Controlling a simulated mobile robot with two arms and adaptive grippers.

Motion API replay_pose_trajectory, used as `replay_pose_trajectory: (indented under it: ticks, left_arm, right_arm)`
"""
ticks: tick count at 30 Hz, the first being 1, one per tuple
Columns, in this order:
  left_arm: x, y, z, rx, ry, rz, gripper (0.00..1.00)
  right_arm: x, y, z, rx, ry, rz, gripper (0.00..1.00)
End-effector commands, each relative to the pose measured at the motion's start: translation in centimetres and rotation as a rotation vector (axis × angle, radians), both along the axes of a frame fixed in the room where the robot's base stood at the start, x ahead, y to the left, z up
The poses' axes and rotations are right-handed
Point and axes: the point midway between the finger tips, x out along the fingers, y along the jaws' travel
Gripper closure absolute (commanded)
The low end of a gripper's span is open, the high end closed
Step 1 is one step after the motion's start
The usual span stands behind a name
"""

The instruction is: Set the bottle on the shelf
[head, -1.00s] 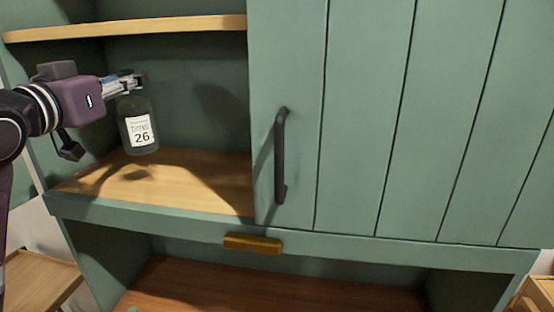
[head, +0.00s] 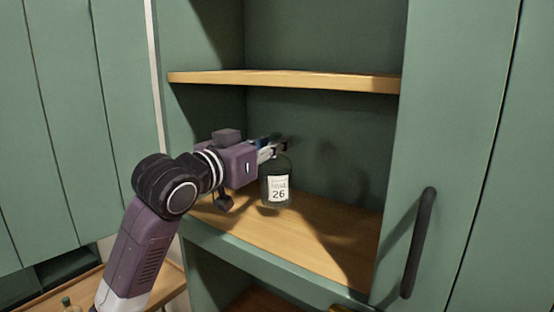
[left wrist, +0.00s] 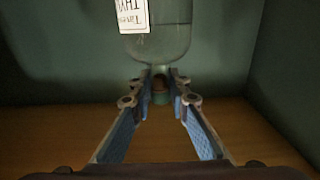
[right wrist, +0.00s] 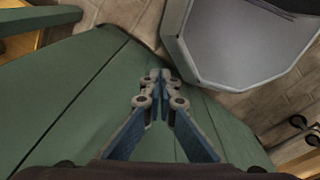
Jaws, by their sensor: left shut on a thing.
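My left gripper (head: 277,148) is shut on the bottle's neck from the left. In the left wrist view the fingertips (left wrist: 160,85) pinch the neck, and the bottle body (left wrist: 165,35) shows with its label upside down. My right gripper (right wrist: 161,80) is out of the head view; in its wrist view the fingertips are together and empty.
An upper wooden shelf (head: 290,80) runs above the gripper. A green door with a dark handle (head: 418,243) bounds the bay on the right. A green side wall stands at left. The lower board is free to the right of the bottle.

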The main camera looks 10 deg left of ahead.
Motion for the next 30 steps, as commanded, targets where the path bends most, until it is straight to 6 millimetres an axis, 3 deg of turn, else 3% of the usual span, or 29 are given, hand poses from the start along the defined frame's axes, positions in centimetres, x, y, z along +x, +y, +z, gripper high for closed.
replay_pose_trajectory:
  ticks: [3, 9, 15, 23, 24, 27, 30]
  left_arm:
    - [-0.1, 0.0, -1.2, -0.001, 0.001, 0.0, 1.0]
    - [-0.1, 0.0, -3.4, 0.0, -0.001, 0.0, 1.0]
    - [-0.1, 0.0, -3.7, 0.0, -0.004, 0.0, 1.0]
    - [-0.1, 0.0, -4.1, 0.0, -0.003, 0.0, 1.0]
    - [0.0, 0.0, -4.2, 0.001, 0.001, 0.0, 0.8]
    - [0.0, 0.0, -4.2, 0.001, 0.001, 0.0, 0.69]
    - [0.0, 0.0, -4.2, 0.0, 0.001, 0.0, 0.67]
  right_arm:
    - [0.8, -0.3, 0.6, -0.003, -0.012, -0.002, 1.0]
    - [-0.2, -0.6, 1.0, -0.006, 0.003, -0.003, 1.0]
    - [-1.5, -0.6, 0.9, -0.007, 0.021, -0.003, 1.0]
    - [-1.4, -0.6, 0.7, -0.008, 0.021, -0.002, 1.0]
    - [-1.4, -0.6, 0.8, -0.007, 0.02, -0.002, 1.0]
    - [-1.1, -0.5, 0.8, -0.007, 0.017, -0.002, 1.0]
    - [-0.9, -0.5, 0.8, -0.006, 0.014, -0.001, 1.0]
